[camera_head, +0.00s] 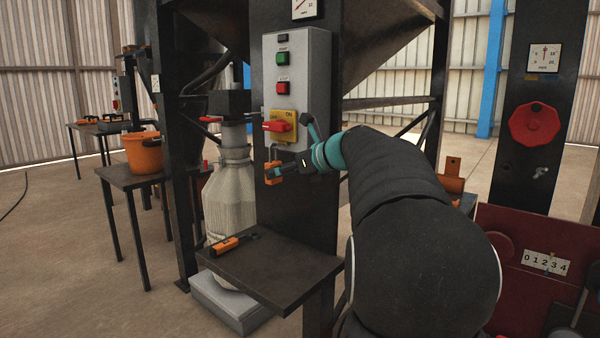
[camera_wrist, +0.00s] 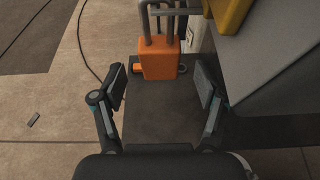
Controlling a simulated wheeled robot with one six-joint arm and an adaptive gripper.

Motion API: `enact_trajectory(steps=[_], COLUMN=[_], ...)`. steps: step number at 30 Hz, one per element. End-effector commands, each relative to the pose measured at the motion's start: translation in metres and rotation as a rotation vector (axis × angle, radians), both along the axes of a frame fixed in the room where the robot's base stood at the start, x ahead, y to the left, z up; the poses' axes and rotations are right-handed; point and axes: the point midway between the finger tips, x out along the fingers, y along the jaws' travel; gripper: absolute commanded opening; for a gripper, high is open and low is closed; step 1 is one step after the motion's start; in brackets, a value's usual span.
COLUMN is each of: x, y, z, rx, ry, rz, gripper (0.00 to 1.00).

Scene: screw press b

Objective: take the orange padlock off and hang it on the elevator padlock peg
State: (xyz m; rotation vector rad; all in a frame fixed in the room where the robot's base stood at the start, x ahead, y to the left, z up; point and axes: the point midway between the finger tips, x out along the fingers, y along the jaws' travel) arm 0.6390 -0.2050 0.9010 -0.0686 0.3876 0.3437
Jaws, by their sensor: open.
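The orange padlock (camera_head: 274,173) hangs below the yellow ON switch plate (camera_head: 289,117) with its red handle (camera_head: 277,126), on a grey control box (camera_head: 297,88). In the wrist view the padlock (camera_wrist: 159,59) shows its orange body, with the grey shackle above it around grey bars. My gripper (camera_head: 283,172) is open at the padlock. In the wrist view the two fingers of my gripper (camera_wrist: 159,75) stand left and right of the padlock's lower part, with gaps on both sides. I cannot make out the elevator padlock peg for certain.
A small dark table (camera_head: 270,268) below bears an orange-and-black tool (camera_head: 231,244). A white sack (camera_head: 229,185) stands behind it. An orange bucket (camera_head: 143,153) is on a table at left. A red handwheel (camera_head: 533,124) and a small grey fitting (camera_head: 541,172) are on the right column.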

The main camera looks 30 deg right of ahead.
Motion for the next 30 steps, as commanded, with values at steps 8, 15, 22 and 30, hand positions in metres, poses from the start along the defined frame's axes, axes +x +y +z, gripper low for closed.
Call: enact_trajectory(steps=[8, 15, 22, 30], x=[0.029, 0.035, 0.035, 0.035], y=[0.01, 0.013, 0.013, 0.013], z=[-0.015, -0.017, -0.017, -0.017], rx=[0.001, 0.0, 0.0, 0.0], ry=[0.001, 0.001, 0.001, 0.001], rz=[0.001, 0.001, 0.0, 0.0], gripper=[0.74, 0.74, 0.64, 0.05])
